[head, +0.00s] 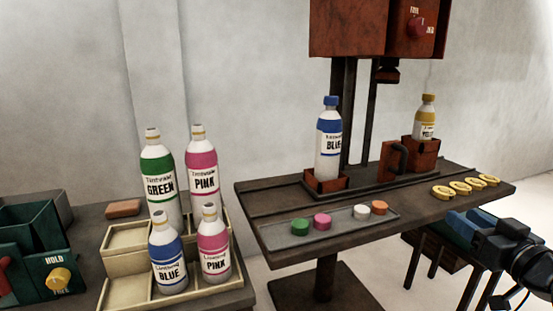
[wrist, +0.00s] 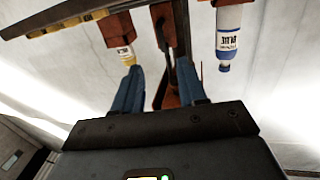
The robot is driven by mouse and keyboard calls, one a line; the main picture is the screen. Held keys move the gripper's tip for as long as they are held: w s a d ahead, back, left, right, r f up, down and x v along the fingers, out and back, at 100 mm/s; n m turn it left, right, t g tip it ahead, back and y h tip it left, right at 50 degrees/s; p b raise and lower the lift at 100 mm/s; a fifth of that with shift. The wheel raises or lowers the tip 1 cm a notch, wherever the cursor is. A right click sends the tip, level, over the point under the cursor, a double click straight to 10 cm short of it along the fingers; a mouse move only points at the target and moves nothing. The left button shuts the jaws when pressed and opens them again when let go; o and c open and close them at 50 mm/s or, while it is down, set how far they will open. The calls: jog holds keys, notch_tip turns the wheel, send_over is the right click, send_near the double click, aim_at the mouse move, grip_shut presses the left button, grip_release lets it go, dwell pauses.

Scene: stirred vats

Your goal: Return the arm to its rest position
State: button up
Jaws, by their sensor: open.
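My gripper (wrist: 158,72) shows in the wrist view with its two blue fingers apart and nothing between them. In the head view my gripper (head: 462,226) is at the lower right, in front of the right end of the press bench (head: 330,232). Its blue fingers are lower than the bench top, and its dark wrist runs off the right edge. The rest of my arm is out of view. The wrist view is upside down, with the bench (wrist: 60,16) at its top.
A blue-capped bottle (head: 329,145) and a yellow-capped bottle (head: 425,118) stand in red holders on the bench. Colored caps (head: 321,221) and yellow rings (head: 466,187) lie there too. The left table (head: 85,222) carries a bottle crate (head: 190,295) and a green device (head: 35,265).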

jog(key=s+a+f+m+g+h, duration=0.15)
jog(key=s+a+f, duration=0.35)
jog(key=s+f, duration=0.5)
jog(key=s+a+f+m+g+h, duration=0.1)
jog(key=s+a+f+h, duration=0.1)
jog(key=s+a+f, duration=0.65)
jog(key=s+a+r+n+y, duration=0.1)
jog(key=s+r, duration=0.1)
jog(key=s, duration=0.7)
jog(key=s+a+r, duration=0.1)
jog(key=s+r, duration=0.2)
jog(key=s, duration=0.6)
jog(key=s+a+r+n+y, duration=0.1)
jog(key=s+a+r, duration=0.1)
jog(key=s, duration=0.8)
notch_tip(320, 180, up, 14)
jog(key=p, duration=1.3)
jog(key=shift+w+d+p, duration=0.25)
jog(key=shift+w+p, duration=0.05)
jog(key=shift+f, duration=0.15)
